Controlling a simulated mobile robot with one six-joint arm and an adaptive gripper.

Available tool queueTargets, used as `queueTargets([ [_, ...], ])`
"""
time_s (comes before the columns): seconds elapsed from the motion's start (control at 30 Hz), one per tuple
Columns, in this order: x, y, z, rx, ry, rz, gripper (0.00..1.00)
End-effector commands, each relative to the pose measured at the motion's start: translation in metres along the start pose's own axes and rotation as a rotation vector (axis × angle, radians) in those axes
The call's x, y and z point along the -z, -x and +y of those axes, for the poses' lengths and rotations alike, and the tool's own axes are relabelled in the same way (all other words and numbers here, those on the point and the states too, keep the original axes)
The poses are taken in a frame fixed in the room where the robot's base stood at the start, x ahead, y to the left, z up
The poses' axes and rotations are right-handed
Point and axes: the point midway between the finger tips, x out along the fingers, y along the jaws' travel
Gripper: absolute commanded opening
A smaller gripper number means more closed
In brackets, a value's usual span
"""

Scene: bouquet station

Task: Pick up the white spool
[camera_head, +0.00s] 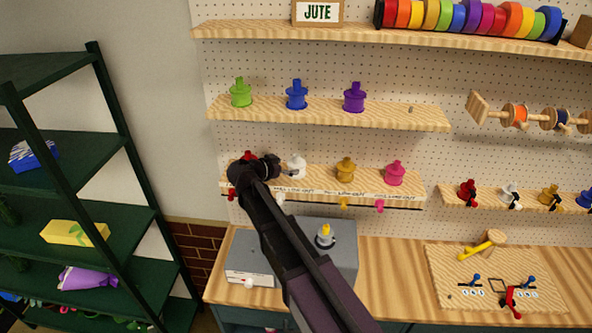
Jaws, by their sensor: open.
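The white spool (297,164) stands upright on the lower pegboard shelf, between a mostly hidden red spool and a yellow spool (346,169). My gripper (287,171) is open at the left side of the white spool, its dark fingers pointing right toward it. The fingertips overlap the spool's left edge in this view; I cannot tell whether they touch it. My arm comes up from below and hides part of the shelf and the lower left of the spool.
The red spool (249,155) is close behind my gripper. A pink spool (395,174) stands farther right on the shelf. The upper shelf (420,118) holds green, blue and purple spools. A grey box (340,259) sits on the counter below. A dark green rack (125,130) stands left.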

Motion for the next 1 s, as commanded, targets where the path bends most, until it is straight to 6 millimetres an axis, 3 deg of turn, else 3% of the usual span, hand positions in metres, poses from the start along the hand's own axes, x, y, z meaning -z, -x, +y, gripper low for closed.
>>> queueTargets([
  [0.33, -0.001, -0.003, -0.001, 0.001, 0.000, 0.000, 1.00],
  [0.73, -0.006, -0.043, -0.003, 0.001, 0.001, 0.000, 1.00],
  [1.0, -0.005, -0.051, -0.003, 0.002, 0.001, 0.000, 1.00],
])
